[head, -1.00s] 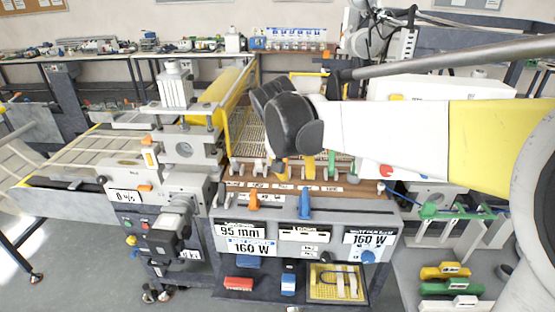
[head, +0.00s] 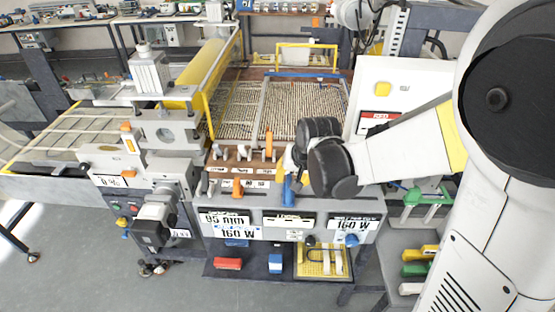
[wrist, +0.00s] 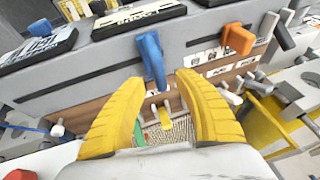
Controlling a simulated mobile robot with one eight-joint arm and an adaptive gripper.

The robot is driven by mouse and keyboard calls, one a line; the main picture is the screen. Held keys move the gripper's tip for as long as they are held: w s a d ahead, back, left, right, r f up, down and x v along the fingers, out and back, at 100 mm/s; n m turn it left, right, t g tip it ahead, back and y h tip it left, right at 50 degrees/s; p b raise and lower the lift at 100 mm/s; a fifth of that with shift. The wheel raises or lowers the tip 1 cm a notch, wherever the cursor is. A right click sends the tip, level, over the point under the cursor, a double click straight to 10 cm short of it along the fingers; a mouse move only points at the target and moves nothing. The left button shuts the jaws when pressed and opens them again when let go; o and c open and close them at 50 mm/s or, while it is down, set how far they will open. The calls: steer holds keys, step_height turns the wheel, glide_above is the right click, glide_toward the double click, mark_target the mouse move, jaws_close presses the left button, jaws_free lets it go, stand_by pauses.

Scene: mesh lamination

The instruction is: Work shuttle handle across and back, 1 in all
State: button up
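No part is legibly marked as the shuttle handle, so I cannot tell which one it is. The front panel carries a blue lever handle (head: 289,190) and, left of it, an orange one (head: 238,187). In the wrist view the blue handle (wrist: 150,55) hangs with its lower end at the fingertips of my gripper (wrist: 160,84). The yellow fingers are spread, one on each side of that end, with nothing gripped. A small yellow peg (wrist: 164,112) shows between the fingers further in. The orange handle (wrist: 238,39) is clear to the right. My arm hides part of the panel in the head view.
A mesh bed (head: 235,105) lies behind the panel, with a yellow roller (head: 207,65) on its left. Several small levers (head: 240,152) line its front edge. A white box (head: 385,85) stands at the right.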

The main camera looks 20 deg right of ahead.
steer(key=shift+x, duration=1.05)
steer(key=shift+c, duration=0.5)
jaws_close()
steer(key=shift+s, duration=0.1)
steer(key=s+d, duration=0.2)
steer(key=d, duration=0.5)
steer(key=s+d+b, duration=0.1)
steer(key=s+d, duration=0.2)
steer(key=d, duration=0.5)
steer(key=s+d+b, duration=0.1)
steer(key=s+d, duration=0.1)
steer(key=d, duration=0.6)
steer(key=shift+s+d, duration=0.25)
steer(key=shift+s, duration=0.1)
